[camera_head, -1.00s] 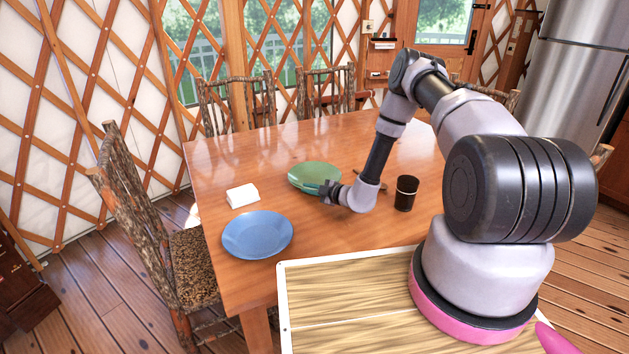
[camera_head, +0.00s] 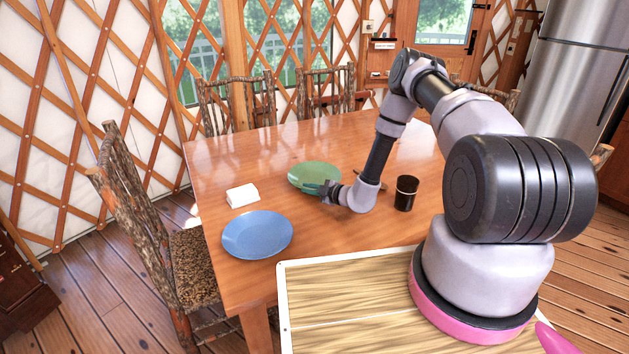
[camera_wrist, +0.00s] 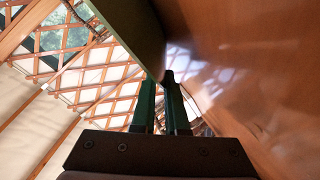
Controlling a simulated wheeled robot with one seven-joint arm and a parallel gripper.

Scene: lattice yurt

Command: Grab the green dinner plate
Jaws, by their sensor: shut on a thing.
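In the wrist view the plate (camera_wrist: 134,28) shows as a dark green slab seen edge-on, running down to my gripper's fingers (camera_wrist: 165,95). The exact grip on the rim is partly hidden by the fingers.
The table (camera_head: 330,237) carries a blue plate (camera_head: 257,235) at the near left, a white block-like item (camera_head: 242,195) and a black cup (camera_head: 406,193) right of my gripper. A small brown item, partly hidden, lies behind my wrist. A twig chair (camera_head: 130,195) stands at left.

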